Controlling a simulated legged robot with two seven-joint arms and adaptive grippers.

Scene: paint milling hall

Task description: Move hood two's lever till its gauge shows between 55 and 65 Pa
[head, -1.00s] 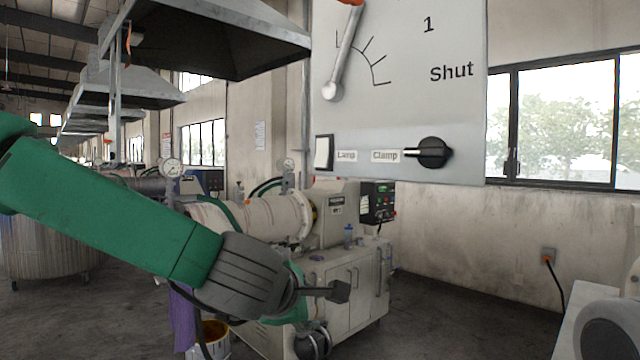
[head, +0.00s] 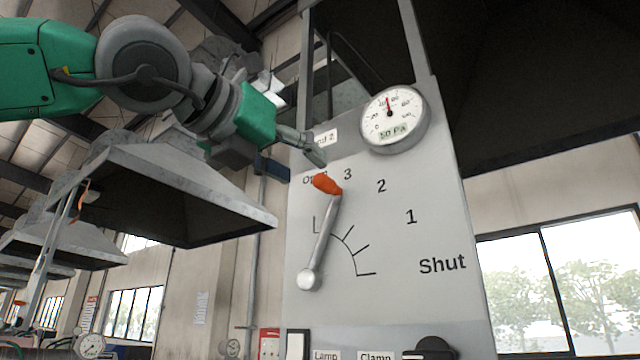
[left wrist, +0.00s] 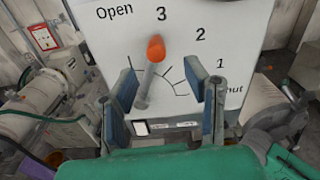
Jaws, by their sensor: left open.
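Hood two's panel (head: 400,290) carries a lever (head: 321,235) with an orange knob (head: 327,184) and a silver pivot at its lower left. The lever tilts slightly right of upright, its knob just below and between "Open" and "3". The round gauge (head: 390,118) has its needle near upright, and its small readout looks like 50 Pa. My left gripper (head: 307,148) is open just above the knob in the head view. In the left wrist view, its two fingers (left wrist: 168,100) stand apart, with the orange knob (left wrist: 156,50) showing in the gap, not gripped. My right gripper is out of view.
A lamp switch (head: 297,345) and a black clamp knob (head: 434,348) sit low on the panel. Another grey hood (head: 165,185) hangs at left, and a dark hood (head: 550,80) overhangs at upper right. A window (head: 560,280) is at right.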

